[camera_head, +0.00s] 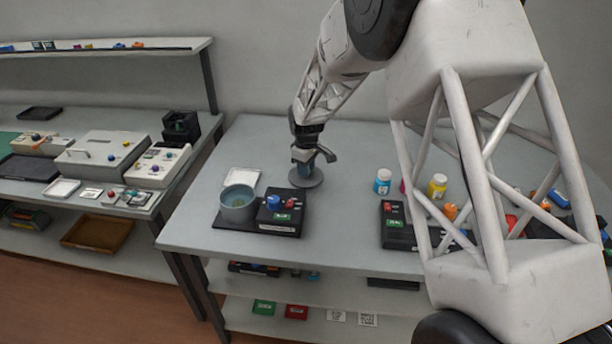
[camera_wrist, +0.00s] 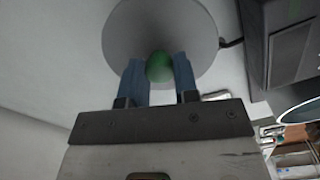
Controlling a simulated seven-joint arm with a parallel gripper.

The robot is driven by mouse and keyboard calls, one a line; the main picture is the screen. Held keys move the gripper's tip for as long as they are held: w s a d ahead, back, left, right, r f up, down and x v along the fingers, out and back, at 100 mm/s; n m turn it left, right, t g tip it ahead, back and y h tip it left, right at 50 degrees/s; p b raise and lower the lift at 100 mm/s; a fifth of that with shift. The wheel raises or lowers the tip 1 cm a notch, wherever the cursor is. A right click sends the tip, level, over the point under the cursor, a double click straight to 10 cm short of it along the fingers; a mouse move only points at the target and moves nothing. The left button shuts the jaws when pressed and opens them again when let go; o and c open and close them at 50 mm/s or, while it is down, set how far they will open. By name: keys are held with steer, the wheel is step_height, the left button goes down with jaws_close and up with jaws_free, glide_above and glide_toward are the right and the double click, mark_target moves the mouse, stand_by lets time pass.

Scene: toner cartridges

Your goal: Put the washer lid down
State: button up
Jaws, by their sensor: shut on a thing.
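The washer lid is a grey disc (camera_head: 307,177) with a green knob (camera_wrist: 159,67). In the wrist view the grey disc (camera_wrist: 139,30) spreads out beyond my fingertips. My gripper (camera_head: 305,162) points down and is shut on the green knob, and its blue fingers (camera_wrist: 160,80) stand on either side of it. The lid lies flat at or just above the table, behind and right of the washer; I cannot tell if it touches. The washer is an open round grey tub (camera_head: 238,208) beside a dark control box (camera_head: 281,217) with blue and red knobs.
A white tray (camera_head: 242,178) lies behind the tub. A second dark control box (camera_head: 397,233) and blue (camera_head: 382,184) and yellow (camera_head: 437,188) bottles stand to the right. The grey table (camera_head: 345,150) is clear around the lid's back and right. My arm hides part of the right side.

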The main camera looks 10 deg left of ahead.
steer(key=shift+f, duration=1.55)
steer(key=shift+f, duration=0.1)
steer(key=o, duration=0.9)
steer(key=shift+o, duration=0.2)
step_height(320, 180, up, 12)
steer(key=shift+r, duration=0.1)
